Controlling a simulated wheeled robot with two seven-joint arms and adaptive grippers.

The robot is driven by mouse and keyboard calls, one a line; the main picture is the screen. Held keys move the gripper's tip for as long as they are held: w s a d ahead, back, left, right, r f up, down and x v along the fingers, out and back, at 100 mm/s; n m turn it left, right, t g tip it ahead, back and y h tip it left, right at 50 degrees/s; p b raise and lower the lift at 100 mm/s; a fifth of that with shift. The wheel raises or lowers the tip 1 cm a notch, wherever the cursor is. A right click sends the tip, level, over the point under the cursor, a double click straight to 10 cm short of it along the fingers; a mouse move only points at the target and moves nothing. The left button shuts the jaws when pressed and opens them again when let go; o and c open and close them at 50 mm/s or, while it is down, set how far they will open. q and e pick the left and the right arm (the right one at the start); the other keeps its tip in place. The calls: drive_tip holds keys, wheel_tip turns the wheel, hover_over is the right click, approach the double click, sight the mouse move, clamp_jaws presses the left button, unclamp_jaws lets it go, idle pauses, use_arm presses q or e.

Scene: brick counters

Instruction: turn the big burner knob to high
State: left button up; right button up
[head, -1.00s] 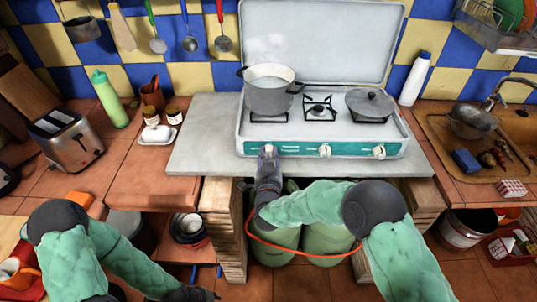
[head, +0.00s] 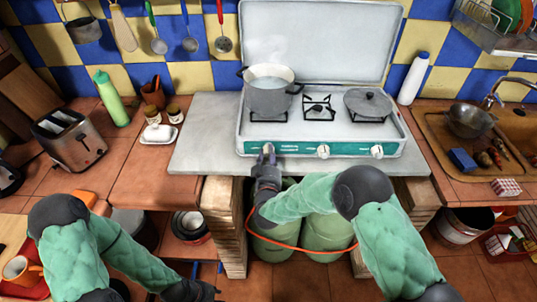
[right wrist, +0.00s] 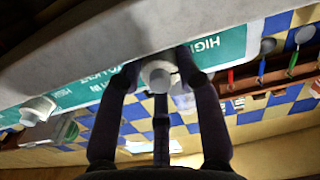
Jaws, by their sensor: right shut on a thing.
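The camping stove (head: 243,125) has a teal front panel with three white knobs in a row. My right gripper (head: 268,156) is at the leftmost knob (head: 268,148), below the burner with the pot. The middle knob (head: 323,151) and right knob (head: 377,151) are free. My left gripper (head: 207,292) hangs low at the bottom; its fingers are too unclear to read.
A steaming pot (head: 269,96) stands on the left burner and a lidded pan (head: 369,104) on the right one. The grey slab (head: 200,150) has free room left of the stove. Green gas cylinders (head: 328,228) with an orange hose stand under it.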

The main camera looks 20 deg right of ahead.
drive_tip(key=shift+w+r, duration=0.1)
drive_tip(key=shift+r, duration=0.3)
drive_tip(key=o, duration=1.1)
drive_tip(key=shift+f, duration=0.1)
drive_tip(key=shift+o, duration=0.2)
drive_tip(key=shift+f, duration=0.15)
drive_tip(key=shift+s+a, duration=0.2)
drive_tip(key=shift+s, duration=0.4)
drive_tip(key=v, duration=1)
drive_tip(key=shift+s, duration=0.4)
drive_tip(key=shift+a, duration=0.1)
